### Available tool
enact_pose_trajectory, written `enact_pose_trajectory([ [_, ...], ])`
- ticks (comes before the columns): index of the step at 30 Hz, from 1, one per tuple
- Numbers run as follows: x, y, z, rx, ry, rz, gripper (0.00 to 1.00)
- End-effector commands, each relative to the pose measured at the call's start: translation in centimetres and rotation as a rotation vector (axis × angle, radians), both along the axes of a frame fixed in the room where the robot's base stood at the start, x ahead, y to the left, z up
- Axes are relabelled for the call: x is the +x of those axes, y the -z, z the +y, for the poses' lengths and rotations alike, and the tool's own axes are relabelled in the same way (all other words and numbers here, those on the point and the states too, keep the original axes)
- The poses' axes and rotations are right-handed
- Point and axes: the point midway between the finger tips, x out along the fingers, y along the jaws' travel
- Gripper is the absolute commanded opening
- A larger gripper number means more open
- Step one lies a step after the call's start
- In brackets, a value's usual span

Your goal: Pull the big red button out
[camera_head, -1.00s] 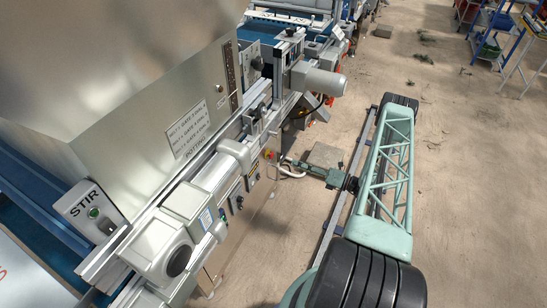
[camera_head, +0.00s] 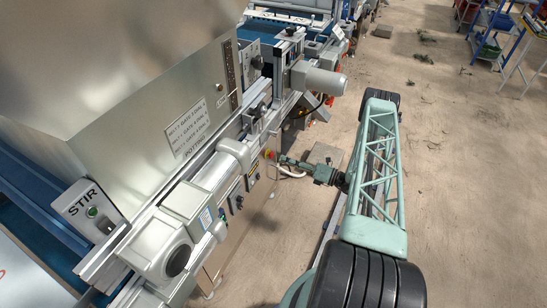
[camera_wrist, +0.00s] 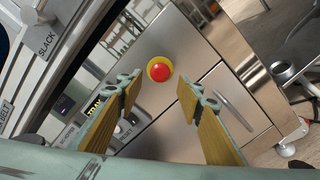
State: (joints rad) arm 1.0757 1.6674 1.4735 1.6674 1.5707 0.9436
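The big red button (camera_wrist: 160,72) sits on a round yellow base on a steel cabinet front in the wrist view. In the head view it is a small red and yellow spot (camera_head: 269,154) on the machine's side. My gripper (camera_wrist: 155,88) is open, its two wood-coloured fingers with green-grey tips on either side of and below the button in the picture. No contact with the button shows. In the head view my gripper (camera_head: 283,160) is just right of the button, pointing at it.
A panel with small knobs and labels (camera_wrist: 95,105) lies left of the button in the wrist view. A cabinet door handle (camera_wrist: 236,108) is to the right.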

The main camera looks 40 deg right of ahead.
Motion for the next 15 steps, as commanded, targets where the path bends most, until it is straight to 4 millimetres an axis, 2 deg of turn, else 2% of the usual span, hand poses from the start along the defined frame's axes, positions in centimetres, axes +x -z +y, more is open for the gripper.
enact_pose_trajectory([
  [15, 5.2, 0.0, 2.2, -0.001, 0.0, 0.0, 0.34],
])
